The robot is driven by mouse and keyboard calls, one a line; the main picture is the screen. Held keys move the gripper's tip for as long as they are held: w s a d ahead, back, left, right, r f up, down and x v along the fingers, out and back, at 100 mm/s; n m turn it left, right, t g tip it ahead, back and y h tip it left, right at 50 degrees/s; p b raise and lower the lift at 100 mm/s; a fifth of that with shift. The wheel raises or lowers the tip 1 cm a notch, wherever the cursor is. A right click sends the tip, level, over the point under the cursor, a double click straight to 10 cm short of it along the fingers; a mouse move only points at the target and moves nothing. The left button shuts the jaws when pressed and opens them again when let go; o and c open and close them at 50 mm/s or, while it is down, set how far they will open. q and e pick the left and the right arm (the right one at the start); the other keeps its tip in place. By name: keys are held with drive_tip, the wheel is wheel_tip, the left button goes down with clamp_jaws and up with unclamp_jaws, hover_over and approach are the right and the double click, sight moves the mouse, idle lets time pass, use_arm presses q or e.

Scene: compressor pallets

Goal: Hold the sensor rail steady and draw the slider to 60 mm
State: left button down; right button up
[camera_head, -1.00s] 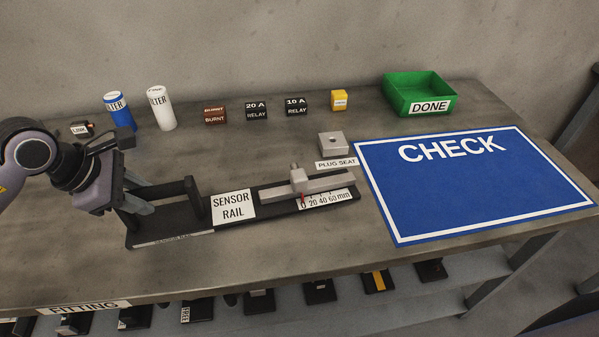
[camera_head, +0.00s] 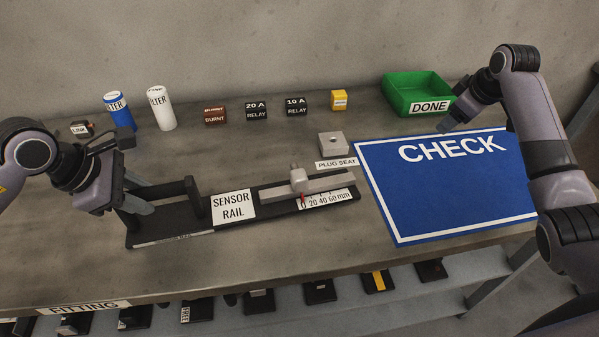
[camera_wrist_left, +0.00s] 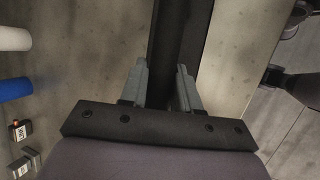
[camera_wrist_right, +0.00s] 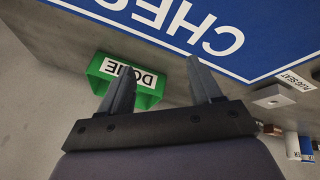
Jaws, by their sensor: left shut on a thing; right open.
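The sensor rail (camera_head: 275,209) is a dark base lying on the bench, with a raised dark handle bar at its left end and a white name label. My left gripper (camera_head: 142,196) is shut on this handle; the left wrist view shows the dark bar (camera_wrist_left: 173,50) between its fingers (camera_wrist_left: 163,85). The grey slider (camera_head: 299,180) with an upright knob sits on the rail's right part. Its red pointer (camera_head: 303,199) stands at about 0 on the mm scale (camera_head: 326,199). My right gripper (camera_head: 447,122) is open and empty above the blue mat's far edge, well right of the slider.
The blue CHECK mat (camera_head: 440,200) lies right of the rail. A green DONE bin (camera_head: 398,98) stands behind it. A plug seat (camera_head: 333,145), a yellow block (camera_head: 339,100), relays (camera_head: 256,111) and two filters (camera_head: 160,108) stand along the back.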

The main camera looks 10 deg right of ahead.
drive_tip(key=a+r+n+g+y, duration=0.1)
drive_tip(key=a+r+n+y, duration=0.15)
drive_tip(key=a, duration=0.65)
drive_tip(key=a+r+n+g+y, duration=0.1)
drive_tip(key=a+r+n, duration=0.15)
drive_tip(key=a, duration=0.55)
drive_tip(key=n+g+y, duration=0.1)
drive_tip(key=n+g, duration=0.3)
drive_tip(key=n, duration=0.4)
approach(300, 174)
drive_tip(key=shift+y, duration=0.25)
drive_tip(key=x, duration=1)
drive_tip(key=shift+d+f, duration=0.1)
drive_tip(key=shift+f, duration=0.05)
clamp_jaws()
drive_tip(key=shift+m, duration=0.3)
drive_tip(key=shift+w+d, duration=0.15)
drive_tip(key=shift+d, duration=1.45)
drive_tip(key=shift+w+d, duration=0.15)
drive_tip(key=shift+d, duration=1.4)
unclamp_jaws()
